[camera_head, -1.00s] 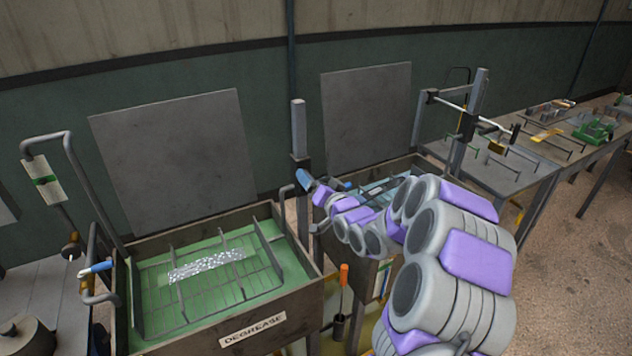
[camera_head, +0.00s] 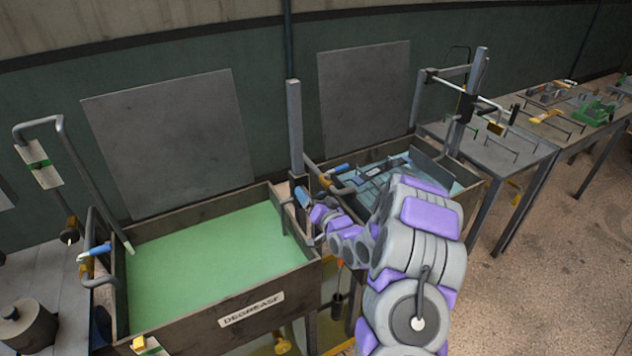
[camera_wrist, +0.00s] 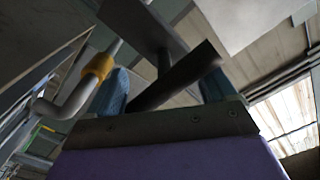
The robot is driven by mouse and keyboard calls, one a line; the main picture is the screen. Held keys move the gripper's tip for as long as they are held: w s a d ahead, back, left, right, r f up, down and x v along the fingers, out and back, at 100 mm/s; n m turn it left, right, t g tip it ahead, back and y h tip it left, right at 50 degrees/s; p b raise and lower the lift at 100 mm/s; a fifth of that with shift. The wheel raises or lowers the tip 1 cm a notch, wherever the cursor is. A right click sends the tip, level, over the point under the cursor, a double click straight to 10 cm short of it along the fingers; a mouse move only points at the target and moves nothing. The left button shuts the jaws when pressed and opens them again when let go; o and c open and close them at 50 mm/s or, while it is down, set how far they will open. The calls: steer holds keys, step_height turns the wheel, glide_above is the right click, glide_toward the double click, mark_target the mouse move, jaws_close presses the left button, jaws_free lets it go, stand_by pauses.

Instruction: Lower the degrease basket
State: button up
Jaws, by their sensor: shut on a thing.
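The degrease tank (camera_head: 265,312) stands at front left with its label on the front wall. Its green liquid (camera_head: 200,250) has a clear surface, and the basket is not visible in it. An upright post (camera_head: 295,125) with a sliding dark carriage (camera_head: 298,187) stands at the tank's right corner. My gripper (camera_head: 304,198) is low at this post by the tank rim. In the wrist view my gripper (camera_wrist: 165,90) has its blue fingers around a dark bar (camera_wrist: 182,75), shut on this lift handle. The exact contact is partly hidden.
A second tank with bluish liquid (camera_head: 375,180) stands behind and right of my arm. A blue-tipped bent pipe (camera_head: 98,250) is at the left tank edge, and another blue-tipped lever (camera_head: 338,168) is near my gripper. Tables (camera_head: 490,165) stand at right, with open floor in front.

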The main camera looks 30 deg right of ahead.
steer(key=f, duration=0.2)
steer(key=a+f, duration=0.1)
steer(key=f, duration=0.1)
steer(key=shift+s, duration=0.1)
steer(key=shift+f, duration=0.1)
steer(key=o, duration=1.3)
steer(key=shift+s+a, duration=0.1)
steer(key=shift+a, duration=0.15)
steer(key=shift+s, duration=0.1)
